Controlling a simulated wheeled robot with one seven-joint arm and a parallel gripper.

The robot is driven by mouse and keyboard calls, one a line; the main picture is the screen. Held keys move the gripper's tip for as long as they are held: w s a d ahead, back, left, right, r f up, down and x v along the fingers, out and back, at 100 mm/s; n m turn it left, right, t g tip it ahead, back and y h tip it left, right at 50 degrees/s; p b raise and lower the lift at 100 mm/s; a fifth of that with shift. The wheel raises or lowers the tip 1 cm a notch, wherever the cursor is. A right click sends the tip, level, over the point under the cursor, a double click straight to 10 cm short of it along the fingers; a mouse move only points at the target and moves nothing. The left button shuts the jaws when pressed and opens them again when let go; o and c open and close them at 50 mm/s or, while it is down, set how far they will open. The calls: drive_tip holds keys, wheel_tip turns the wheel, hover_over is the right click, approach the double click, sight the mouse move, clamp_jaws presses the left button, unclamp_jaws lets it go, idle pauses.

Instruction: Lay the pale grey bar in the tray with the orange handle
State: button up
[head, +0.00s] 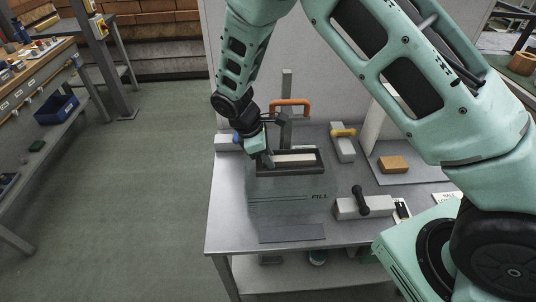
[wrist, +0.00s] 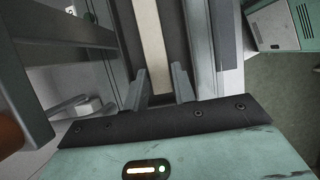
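The pale grey bar (head: 294,158) lies lengthwise inside the tray; in the wrist view the bar (wrist: 152,45) runs between dark tray walls. My gripper (head: 266,161) is low at the tray's left end. In the wrist view its fingers (wrist: 160,82) straddle the bar's near end, with a narrow gap showing on each side, so it looks open. Whether the bar rests fully on the tray floor is hard to tell.
A block with a yellow handle (head: 343,142) and a block with a black handle (head: 362,206) stand right of the tray. An orange-brown brick (head: 393,164) lies on a grey plate farther right. The table (head: 235,225) is clear at front left.

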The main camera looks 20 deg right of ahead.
drive_tip(key=shift+o, duration=1.2)
drive_tip(key=shift+r, duration=0.1)
drive_tip(key=b+v, duration=0.3)
drive_tip(key=v, duration=0.8)
drive_tip(key=s+a+r+m+y, duration=0.2)
drive_tip(key=s+a+r, duration=0.15)
drive_tip(key=s, duration=0.35)
drive_tip(key=s+r+m+y, duration=0.1)
drive_tip(key=s+m, duration=0.1)
drive_tip(key=s, duration=0.8)
drive_tip(key=s+d+r+m+t+y, duration=0.1)
drive_tip(key=s+m+y, duration=0.1)
drive_tip(key=s, duration=0.9)
drive_tip(key=shift+d+r+m, duration=0.15)
drive_tip(key=shift+r+m, duration=0.15)
drive_tip(key=shift+r, duration=0.05)
